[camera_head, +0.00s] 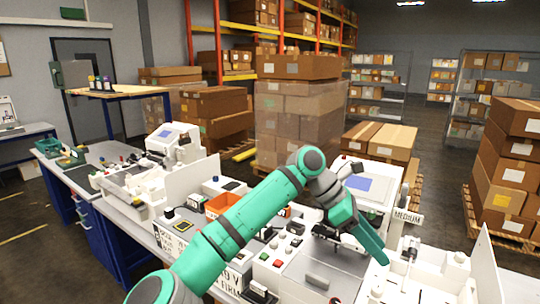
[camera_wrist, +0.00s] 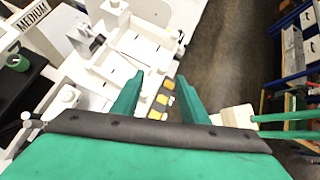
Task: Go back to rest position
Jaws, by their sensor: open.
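My green arm reaches from the bottom of the head view across the bench. My gripper (camera_head: 358,238) hangs over the white machines, right of the picture's middle. In the wrist view my gripper (camera_wrist: 158,88) shows two green fingers spread apart, with nothing between them. Below and beyond the fingers is a white machine (camera_wrist: 120,52) with several small blocks and posts. I cannot tell how high the fingertips are above the machine.
A white console with a blue screen (camera_head: 360,187) stands close behind my gripper. A sign reading MEDIUM (camera_head: 407,216) stands to the right. Stacked boxes (camera_head: 300,108) and shelves are farther back. Open floor (camera_head: 437,170) lies behind the bench.

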